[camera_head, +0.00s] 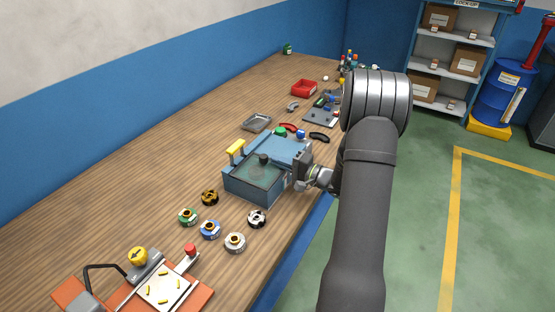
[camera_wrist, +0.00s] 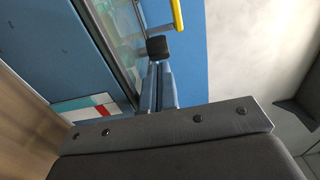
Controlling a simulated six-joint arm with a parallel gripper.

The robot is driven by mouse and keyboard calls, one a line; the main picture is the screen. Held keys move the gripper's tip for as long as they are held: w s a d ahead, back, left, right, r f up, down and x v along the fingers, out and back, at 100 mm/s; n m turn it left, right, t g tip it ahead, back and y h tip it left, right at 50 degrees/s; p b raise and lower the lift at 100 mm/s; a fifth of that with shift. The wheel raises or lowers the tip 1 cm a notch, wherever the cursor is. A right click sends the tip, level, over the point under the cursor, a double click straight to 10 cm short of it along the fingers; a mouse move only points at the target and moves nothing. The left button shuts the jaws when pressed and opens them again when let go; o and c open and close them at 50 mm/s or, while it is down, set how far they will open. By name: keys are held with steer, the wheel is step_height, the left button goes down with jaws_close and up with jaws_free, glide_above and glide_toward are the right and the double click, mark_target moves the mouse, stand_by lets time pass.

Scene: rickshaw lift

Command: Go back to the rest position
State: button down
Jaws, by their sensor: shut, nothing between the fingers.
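My gripper (camera_head: 300,166) is at the right side of a blue box (camera_head: 250,187) with a clear panel on top. In the wrist view my gripper (camera_wrist: 159,66) shows two bluish fingers closed together with nothing held. A black knob (camera_wrist: 158,46) shows just beyond the fingertips; I cannot tell whether they touch it. The yellow handle (camera_wrist: 177,14) of the box is beyond the knob. In the head view the handle (camera_head: 236,147) stands at the box's far left and the dark knob (camera_head: 263,159) sits over the panel. The fingertips are hard to make out there.
Several round parts, including a blue one (camera_head: 210,229), lie in front of the box. An orange-based fixture (camera_head: 195,299) is at the near left. A metal tray (camera_head: 257,122) and a red bin (camera_head: 304,88) lie farther back. The left of the wooden bench (camera_head: 110,200) is clear.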

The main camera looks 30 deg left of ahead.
steer(key=d, duration=0.8)
steer(key=shift+w+d, duration=0.25)
steer(key=shift+d, duration=0.15)
steer(key=a, duration=0.9)
steer(key=shift+a, duration=0.4)
steer(key=shift+d, duration=0.1)
